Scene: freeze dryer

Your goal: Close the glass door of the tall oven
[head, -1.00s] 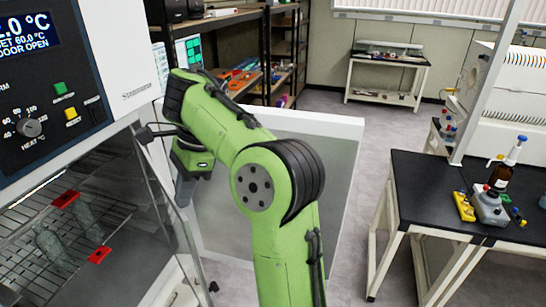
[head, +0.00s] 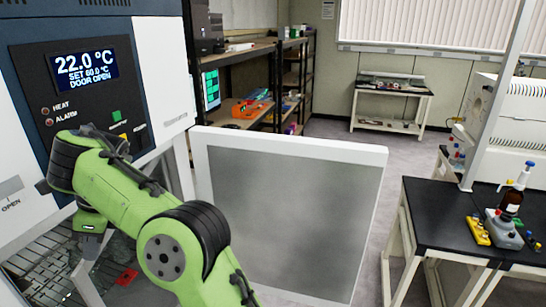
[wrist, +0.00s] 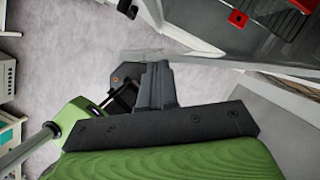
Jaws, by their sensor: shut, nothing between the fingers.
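The tall oven (head: 160,70) stands at the left, its display (head: 84,70) reading 22.0 °C, set 60.0 °C, DOOR OPEN. Its glass door (head: 290,215), a white frame around a grey cloudy pane, stands swung out to the right of the oven body. My gripper (head: 85,262) points down in front of the open chamber, left of the door and apart from it. In the wrist view the dark fingers (wrist: 155,72) are together and hold nothing. My arm hides part of the oven front and chamber.
Wire racks with a red-ended item (head: 127,276) show in the chamber. A black-topped bench (head: 440,215) with bottles stands at the right. Dark shelves (head: 250,95) and a small white table (head: 390,98) are behind. Grey floor lies between door and bench.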

